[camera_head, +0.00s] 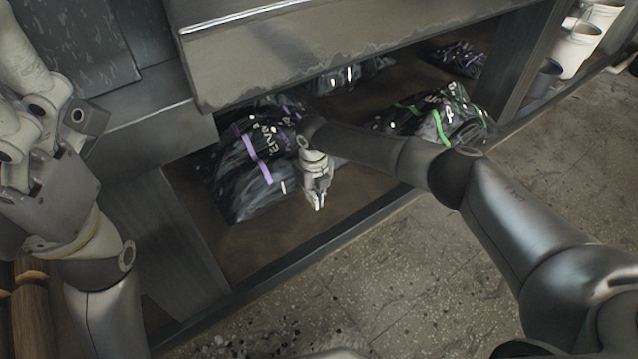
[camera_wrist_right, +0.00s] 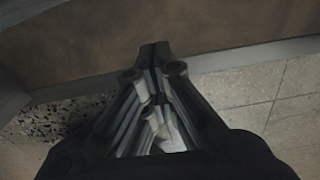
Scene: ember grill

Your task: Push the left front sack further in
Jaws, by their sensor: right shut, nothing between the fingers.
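The left front sack (camera_head: 258,165), black with a purple band and white lettering, lies on the brown shelf board (camera_head: 270,232) under the metal unit. My right gripper (camera_head: 318,204) is shut and empty; it points down just right of this sack, over the shelf board. I cannot tell whether the wrist touches the sack. In the right wrist view the shut fingers (camera_wrist_right: 153,50) point at the bare shelf near its front edge, and no sack shows there. My left gripper (camera_head: 30,165) is at the left edge of the head view, away from the sack; its fingers are not clear.
A sack with green bands (camera_head: 437,115) lies to the right on the same shelf. More dark sacks (camera_head: 350,75) (camera_head: 458,56) lie further back. A metal front (camera_head: 330,45) overhangs the shelf. White buckets (camera_head: 577,48) stand at the upper right. The tiled floor (camera_head: 400,285) is mostly clear.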

